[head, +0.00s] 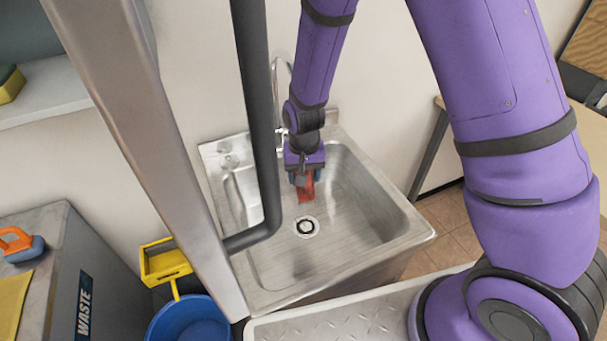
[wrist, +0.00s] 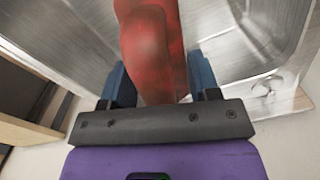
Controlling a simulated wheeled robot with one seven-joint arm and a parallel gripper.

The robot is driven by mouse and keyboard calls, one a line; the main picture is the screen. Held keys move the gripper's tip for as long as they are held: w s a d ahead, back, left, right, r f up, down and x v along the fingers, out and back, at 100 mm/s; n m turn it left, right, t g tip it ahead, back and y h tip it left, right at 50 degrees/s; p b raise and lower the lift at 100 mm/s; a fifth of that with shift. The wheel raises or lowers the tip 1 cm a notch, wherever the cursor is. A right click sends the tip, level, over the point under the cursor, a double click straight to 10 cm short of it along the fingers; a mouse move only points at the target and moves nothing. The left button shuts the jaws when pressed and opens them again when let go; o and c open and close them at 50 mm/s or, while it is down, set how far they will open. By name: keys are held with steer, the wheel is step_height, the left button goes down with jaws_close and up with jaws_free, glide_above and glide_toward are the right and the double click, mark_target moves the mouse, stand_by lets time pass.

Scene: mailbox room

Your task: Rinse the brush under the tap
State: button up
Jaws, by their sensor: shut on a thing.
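My gripper (head: 303,176) reaches down into the metal sink (head: 360,229), over the back part of its basin. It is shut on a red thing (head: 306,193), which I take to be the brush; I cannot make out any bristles. In the wrist view, my gripper's blue fingers (wrist: 160,82) stand on both sides of the smooth, rounded red brush (wrist: 150,45). The tap (head: 276,76) rises at the sink's back, partly hidden behind my arm. No water stream is visible.
A drain (head: 306,227) lies in the basin's floor. A grey post (head: 160,140) and a dark bent bar (head: 260,120) stand in front of the sink's left side. A waste bin (head: 75,275), a yellow caddy (head: 163,262) and a blue bucket (head: 188,322) are at the left.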

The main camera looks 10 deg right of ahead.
steer(key=shift+s+d, duration=0.1)
steer(key=shift+d, duration=0.05)
steer(key=shift+s+d, duration=0.25)
steer(key=shift+d, duration=0.1)
steer(key=shift+w+a, duration=0.15)
steer(key=shift+a, duration=0.05)
stand_by(0.5)
steer(key=shift+w+a, duration=0.2)
steer(key=shift+a, duration=0.1)
steer(key=shift+s+d, duration=0.15)
steer(key=shift+d, duration=0.05)
steer(key=shift+s+d, duration=0.2)
steer(key=shift+d, duration=0.1)
stand_by(0.3)
steer(key=s+a, duration=0.4)
steer(key=s, duration=0.2)
steer(key=shift+s+a, duration=0.15)
steer(key=shift+s, duration=0.25)
stand_by(0.4)
